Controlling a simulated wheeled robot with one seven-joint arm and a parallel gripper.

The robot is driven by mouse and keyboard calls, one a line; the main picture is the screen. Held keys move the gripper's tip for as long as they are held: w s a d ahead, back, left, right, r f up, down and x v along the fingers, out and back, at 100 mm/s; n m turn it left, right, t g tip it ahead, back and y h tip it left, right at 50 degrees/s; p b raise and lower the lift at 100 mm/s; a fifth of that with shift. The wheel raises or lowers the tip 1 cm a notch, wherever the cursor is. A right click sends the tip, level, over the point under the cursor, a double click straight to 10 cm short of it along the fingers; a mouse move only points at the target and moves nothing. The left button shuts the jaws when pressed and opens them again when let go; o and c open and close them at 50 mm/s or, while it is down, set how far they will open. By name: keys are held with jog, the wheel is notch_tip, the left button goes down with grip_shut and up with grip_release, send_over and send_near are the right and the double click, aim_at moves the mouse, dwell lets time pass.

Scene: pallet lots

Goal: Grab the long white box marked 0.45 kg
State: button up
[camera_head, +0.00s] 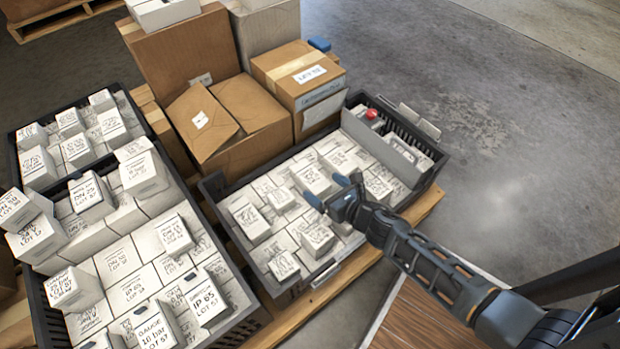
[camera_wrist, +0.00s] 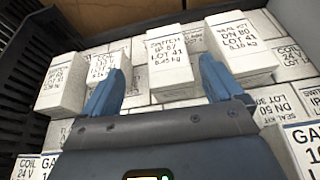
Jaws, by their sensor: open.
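The long white box (camera_wrist: 172,65), whose label reads SWITCH, IP 67, LOT 41 and what looks like 0.45 kg, stands up from the white boxes around it in the wrist view. My gripper (camera_wrist: 161,82) is open and empty, its two blue fingers apart. The box is ahead of the gap between the fingers, and neither finger is seen touching it. In the head view my gripper (camera_head: 328,191) is over the right-hand black crate (camera_head: 222,203). I cannot tell for sure which box there is the marked one.
A white box marked SEAL KIT DN 80 (camera_wrist: 241,45) stands close on the right, and another white box (camera_wrist: 107,64) on the left. The crate wall (camera_wrist: 190,14) is behind them. Cardboard boxes (camera_head: 185,55) stand behind the crate. A fuller crate (camera_head: 38,300) is at left.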

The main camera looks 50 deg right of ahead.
aim_at(308, 174)
jog(key=shift+w+d+f, duration=0.15)
jog(key=shift+w, duration=0.25)
jog(key=shift+w+d+f+n, duration=0.15)
jog(key=shift+w+f, duration=0.05)
jog(key=shift+w, duration=0.2)
jog(key=shift+w+d+f+n, duration=0.1)
jog(key=shift+w+f+n, duration=0.05)
jog(key=shift+w, duration=0.25)
jog(key=shift+d+b+x, duration=0.15)
jog(key=shift+b+x, duration=0.1)
jog(key=shift+x, duration=1.2)
jog(key=shift+d+b+x, duration=0.15)
jog(key=shift+b+x, duration=0.05)
jog(key=shift+x, duration=1.25)
jog(key=shift+s, duration=0.15)
jog(key=shift+c, duration=0.2)
jog(key=c, duration=1.4)
